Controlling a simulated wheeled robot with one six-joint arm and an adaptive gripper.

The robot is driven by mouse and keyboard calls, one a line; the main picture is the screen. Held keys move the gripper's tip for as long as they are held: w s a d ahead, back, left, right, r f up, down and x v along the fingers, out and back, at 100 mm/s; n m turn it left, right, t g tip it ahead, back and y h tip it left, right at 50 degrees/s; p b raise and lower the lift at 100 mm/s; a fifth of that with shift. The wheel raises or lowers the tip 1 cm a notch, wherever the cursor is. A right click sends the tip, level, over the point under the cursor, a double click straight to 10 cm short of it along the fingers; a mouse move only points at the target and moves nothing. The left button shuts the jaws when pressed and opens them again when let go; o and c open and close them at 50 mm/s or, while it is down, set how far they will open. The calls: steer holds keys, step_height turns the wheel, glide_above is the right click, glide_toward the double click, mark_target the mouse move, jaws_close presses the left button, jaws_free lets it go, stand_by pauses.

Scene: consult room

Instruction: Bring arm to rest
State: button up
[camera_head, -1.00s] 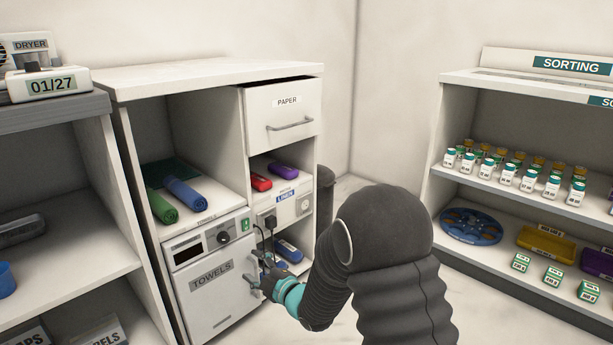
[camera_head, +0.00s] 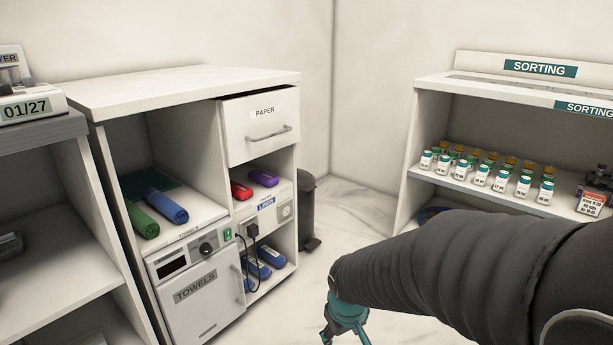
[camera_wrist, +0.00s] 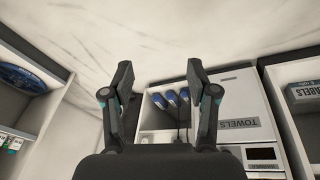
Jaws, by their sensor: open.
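My gripper shows in the wrist view (camera_wrist: 157,95) with its two dark fingers spread apart and nothing between them. In the head view my gripper (camera_head: 340,332) hangs low at the bottom edge, partly cut off, below my dark ribbed arm. It is apart from the cabinet (camera_head: 190,88), out in front of the floor to its right. In the wrist view several blue devices (camera_wrist: 171,99) lie in a cabinet compartment beyond the fingers.
The towels door (camera_head: 197,300) is shut. The paper drawer (camera_head: 262,125) stands slightly out. The sorting shelf (camera_head: 425,180) with several vials (camera_head: 482,175) is at right, partly hidden by my arm. A dark bin (camera_head: 308,210) stands behind the cabinet. Marble floor (camera_head: 350,215) lies between.

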steer(key=s+d+r+m+t+p, duration=0.1)
steer(key=s+d+r+m+p, duration=0.1)
steer(key=s+r, duration=0.5)
steer(key=s+d+r+m+t+p, duration=0.1)
steer(key=s+d+r+m+p, duration=0.2)
steer(key=r, duration=1.2)
steer(key=shift+s+d+t+p, duration=0.3)
steer(key=shift+s+d+p, duration=0.4)
steer(key=shift+s+d, duration=1.25)
steer(key=shift+s+a, duration=0.25)
